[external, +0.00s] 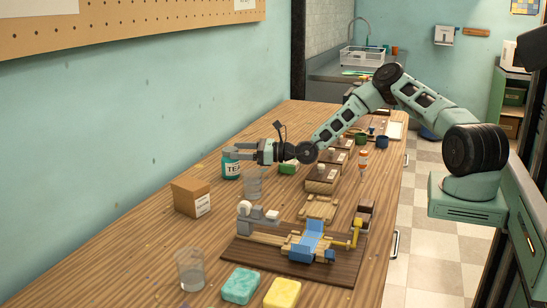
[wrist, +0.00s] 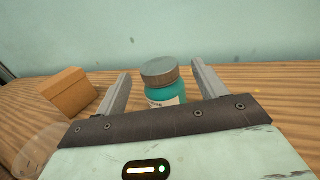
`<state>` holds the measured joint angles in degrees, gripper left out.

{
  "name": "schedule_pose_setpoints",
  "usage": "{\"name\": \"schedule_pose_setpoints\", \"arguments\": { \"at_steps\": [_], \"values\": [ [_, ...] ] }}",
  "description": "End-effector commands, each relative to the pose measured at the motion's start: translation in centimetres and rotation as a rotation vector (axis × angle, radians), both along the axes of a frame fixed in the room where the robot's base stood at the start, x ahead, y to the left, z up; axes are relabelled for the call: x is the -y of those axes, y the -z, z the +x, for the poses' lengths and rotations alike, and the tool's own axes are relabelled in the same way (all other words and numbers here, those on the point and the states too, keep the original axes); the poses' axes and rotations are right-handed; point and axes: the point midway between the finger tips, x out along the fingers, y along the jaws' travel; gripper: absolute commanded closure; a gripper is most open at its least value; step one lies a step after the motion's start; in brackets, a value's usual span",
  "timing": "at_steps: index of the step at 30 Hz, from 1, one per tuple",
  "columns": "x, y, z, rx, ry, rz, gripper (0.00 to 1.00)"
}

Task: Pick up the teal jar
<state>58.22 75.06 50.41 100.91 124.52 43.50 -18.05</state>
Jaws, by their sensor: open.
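The teal jar (external: 231,170) stands upright on the wooden table near the wall side, with a pale label. In the wrist view the jar (wrist: 165,95) has a grey-brown lid and sits ahead, between the lines of my two fingers. My gripper (external: 232,151) is open and level with the upper part of the jar in the external view. The wrist view shows my open gripper (wrist: 160,80) with one finger on each side of the jar. The jar's lower part is hidden behind my gripper body there, and I cannot tell whether the fingers touch it.
A cardboard box (external: 191,197) stands nearby, left of the jar in the wrist view (wrist: 70,92). A clear glass (external: 253,184) is close to the jar. A wooden apparatus (external: 300,243), another glass (external: 190,270), a teal soap (external: 240,285) and a yellow soap (external: 282,292) are nearer the camera.

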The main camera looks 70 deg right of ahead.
Motion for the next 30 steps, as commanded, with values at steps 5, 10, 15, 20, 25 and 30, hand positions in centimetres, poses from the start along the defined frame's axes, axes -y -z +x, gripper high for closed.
{"name": "schedule_pose_setpoints", "arguments": {
  "at_steps": [5,10,15,20,25,30],
  "values": [
    [-0.8,0.8,1.9,0.001,-0.002,0.0,0.29],
    [-1.4,0.8,4.1,0.0,-0.002,0.001,0.29],
    [-1.6,0.8,4.8,-0.002,-0.002,-0.001,0.29],
    [-1.6,0.8,4.8,-0.002,-0.002,-0.001,0.29],
    [-1.6,0.8,4.7,-0.002,-0.002,-0.001,0.76],
    [-1.5,0.7,4.8,0.0,-0.002,0.0,0.75]
  ]
}}
